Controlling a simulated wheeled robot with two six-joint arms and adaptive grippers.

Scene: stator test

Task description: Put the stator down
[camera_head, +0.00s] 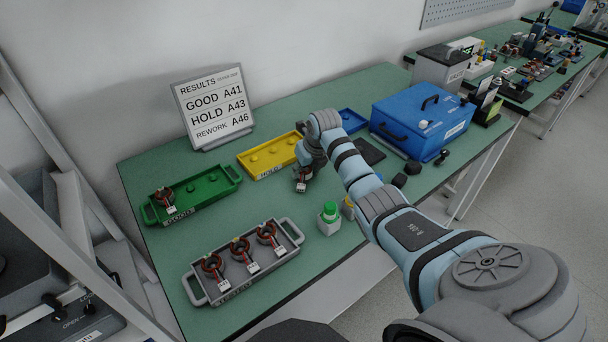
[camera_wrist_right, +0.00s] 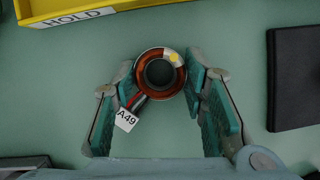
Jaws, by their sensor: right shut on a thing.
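My right gripper (camera_head: 304,170) is shut on a stator (camera_wrist_right: 142,68), a copper-wound ring with a white tag reading A49. In the right wrist view the ring sits between the two teal-padded fingers (camera_wrist_right: 165,72), with green table top below. In the head view the held stator (camera_head: 301,184) shows in front of the yellow HOLD tray (camera_head: 262,170), outside it. Whether it touches the table is hard to tell. The yellow tray holds no stator that I can see. My left gripper is not in view.
A green tray (camera_head: 221,190) holds one stator; a grey tray (camera_head: 205,297) holds three. A results board (camera_head: 214,106) stands behind. A green-topped button box (camera_head: 329,217), a blue tray (camera_head: 353,119), a dark pad (camera_wrist_right: 297,80) and a blue case (camera_head: 425,112) are nearby.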

